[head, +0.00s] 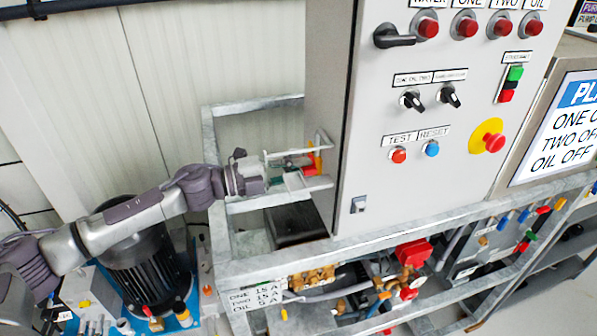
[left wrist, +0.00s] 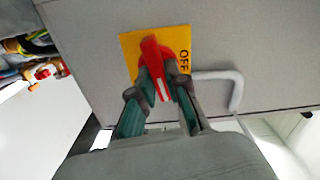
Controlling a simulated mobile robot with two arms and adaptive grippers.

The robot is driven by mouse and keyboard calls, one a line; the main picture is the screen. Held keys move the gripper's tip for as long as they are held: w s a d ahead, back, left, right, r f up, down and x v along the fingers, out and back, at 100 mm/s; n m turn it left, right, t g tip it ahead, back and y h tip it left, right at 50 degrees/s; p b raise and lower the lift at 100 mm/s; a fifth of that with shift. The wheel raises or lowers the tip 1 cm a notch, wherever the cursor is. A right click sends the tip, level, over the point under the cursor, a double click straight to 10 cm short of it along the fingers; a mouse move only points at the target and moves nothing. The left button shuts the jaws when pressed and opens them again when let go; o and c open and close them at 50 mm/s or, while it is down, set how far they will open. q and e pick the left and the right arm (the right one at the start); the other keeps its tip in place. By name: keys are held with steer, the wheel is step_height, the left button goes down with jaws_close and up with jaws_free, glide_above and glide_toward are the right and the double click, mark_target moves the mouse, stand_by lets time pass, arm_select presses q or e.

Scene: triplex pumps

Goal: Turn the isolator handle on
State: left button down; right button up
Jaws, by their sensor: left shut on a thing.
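The isolator handle is red with a white stripe and sits on a yellow plate marked OFF. In the left wrist view the red handle (left wrist: 156,62) lies between the fingers of my left gripper (left wrist: 168,92), which are shut on it. The yellow plate (left wrist: 127,45) shows around it. In the head view my left gripper (head: 305,172) reaches the left side of the grey control cabinet (head: 375,150). The handle (head: 311,165) is partly hidden there by the fingers. My right gripper is not in view.
A pale bracket-like bar (left wrist: 238,90) stands out beside the plate. The cabinet front carries a black door handle (head: 393,37), a red emergency button (head: 494,142) and several lamps and switches. A metal frame (head: 215,150) surrounds the cabinet's lower part. A motor (head: 150,262) stands below my left arm.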

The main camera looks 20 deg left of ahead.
arm_select(q)
steer(key=shift+f+m+b, duration=0.1)
steer(key=shift+m+b, duration=0.25)
steer(key=shift+m, duration=0.55)
steer(key=c, duration=1.2)
jaws_free()
steer(key=shift+o, duration=0.2)
steer(key=v, duration=1.2)
